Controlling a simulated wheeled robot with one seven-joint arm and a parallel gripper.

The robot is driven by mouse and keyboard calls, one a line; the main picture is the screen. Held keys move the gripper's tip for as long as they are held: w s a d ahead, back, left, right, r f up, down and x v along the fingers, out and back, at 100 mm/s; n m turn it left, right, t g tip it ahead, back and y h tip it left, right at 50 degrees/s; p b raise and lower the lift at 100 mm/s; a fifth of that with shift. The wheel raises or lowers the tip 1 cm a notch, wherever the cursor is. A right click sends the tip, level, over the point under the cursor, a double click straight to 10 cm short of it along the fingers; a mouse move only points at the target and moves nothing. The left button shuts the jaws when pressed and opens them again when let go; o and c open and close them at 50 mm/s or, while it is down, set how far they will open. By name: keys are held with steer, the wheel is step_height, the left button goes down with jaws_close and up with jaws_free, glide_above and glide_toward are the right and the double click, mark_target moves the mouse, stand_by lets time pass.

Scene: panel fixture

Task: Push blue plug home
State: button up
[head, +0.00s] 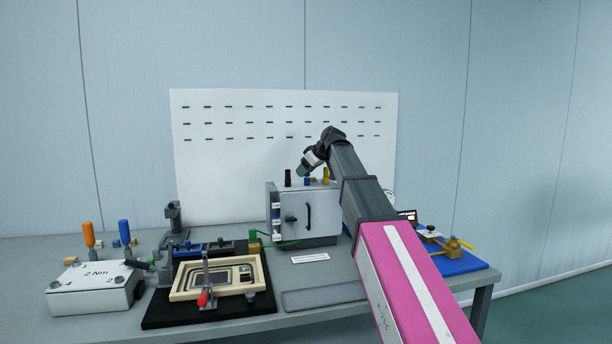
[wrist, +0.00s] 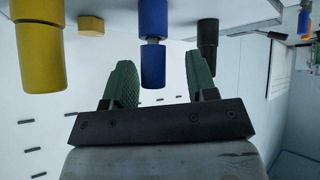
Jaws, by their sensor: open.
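The blue plug (head: 307,181) stands on top of the grey cabinet (head: 322,214), between a black plug (head: 288,177) and a yellow plug (head: 326,175). In the wrist view the blue plug (wrist: 153,62) hangs inverted, with a narrow grey neck showing between its two blue parts. My gripper (wrist: 160,75) is open, its green fingers on either side of the blue plug's end in the picture, with visible gaps. I cannot tell how deep the plug sits between them. In the head view my gripper (head: 303,169) is just above the plugs, partly hidden by the wrist.
In the wrist view the yellow plug (wrist: 41,58) and black plug (wrist: 207,45) flank the fingers. A small yellow block (wrist: 91,24) is near the yellow plug. A white slotted panel (head: 240,155) stands behind. A clamp fixture (head: 218,276) and white box (head: 92,288) are left.

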steer(key=shift+x, duration=1)
jaws_close()
steer(key=shift+r, duration=0.1)
steer(key=shift+r, duration=0.55)
step_height(320, 180, up, 3)
steer(key=shift+f, duration=0.2)
steer(key=s+a+r, duration=0.4)
steer(key=s+r, duration=0.3)
steer(key=s, duration=0.3)
steer(key=shift+s+a, duration=0.35)
steer(key=shift+a, duration=0.05)
